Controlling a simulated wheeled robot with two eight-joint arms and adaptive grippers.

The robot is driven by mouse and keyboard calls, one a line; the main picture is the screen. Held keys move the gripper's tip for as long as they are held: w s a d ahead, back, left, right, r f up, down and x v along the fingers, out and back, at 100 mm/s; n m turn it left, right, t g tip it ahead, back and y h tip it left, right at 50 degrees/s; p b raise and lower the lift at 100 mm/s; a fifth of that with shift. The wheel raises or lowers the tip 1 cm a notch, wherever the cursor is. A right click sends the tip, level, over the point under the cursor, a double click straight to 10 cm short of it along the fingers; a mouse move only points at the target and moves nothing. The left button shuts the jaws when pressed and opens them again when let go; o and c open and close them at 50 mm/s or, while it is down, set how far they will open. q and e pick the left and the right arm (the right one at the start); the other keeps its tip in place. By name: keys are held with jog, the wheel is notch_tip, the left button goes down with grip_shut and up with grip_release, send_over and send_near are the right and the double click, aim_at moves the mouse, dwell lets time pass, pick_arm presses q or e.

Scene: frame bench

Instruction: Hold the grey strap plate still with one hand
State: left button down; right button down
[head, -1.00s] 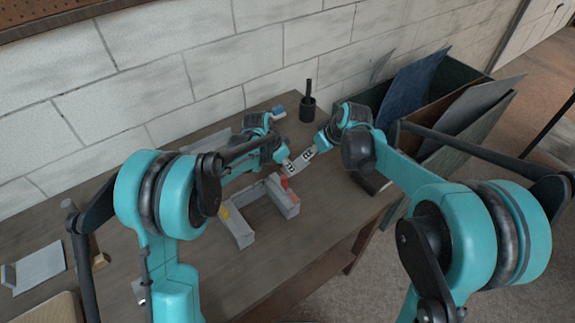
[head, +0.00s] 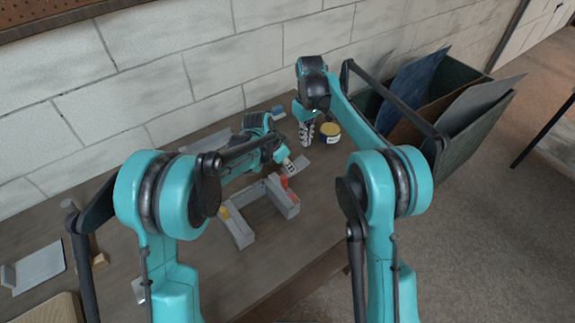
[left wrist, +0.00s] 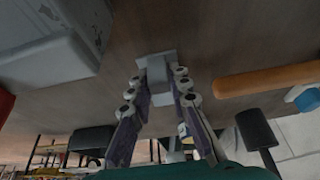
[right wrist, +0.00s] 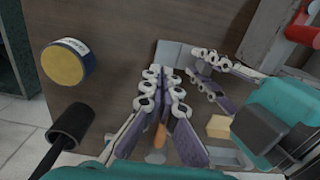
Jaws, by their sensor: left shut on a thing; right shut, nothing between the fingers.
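The grey strap plate (head: 302,162) is a small flat piece near the corner of a grey U-shaped frame (head: 240,228). My left gripper (head: 289,168) is shut on it; in the left wrist view the plate (left wrist: 158,72) sits between the fingertips (left wrist: 157,88). The right wrist view shows the plate (right wrist: 172,55) with the left gripper's fingers at its right edge. My right gripper (head: 307,136) is shut and empty, behind the plate in the head view and apart from it. Its closed fingertips (right wrist: 163,76) appear just below the plate in the right wrist view.
Red (head: 284,182) and yellow (head: 223,213) parts sit on the frame. A crate of panels (head: 465,110) stands at right.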

aim_at(304, 160)
jog(key=shift+f, duration=2.95)
jog(key=shift+s+a+f, duration=0.1)
jog(key=shift+f, duration=1.4)
jog(key=shift+r, duration=4.1)
pick_arm(q)
jog(key=c, duration=1.3)
grip_release()
jog(key=shift+c, duration=0.2)
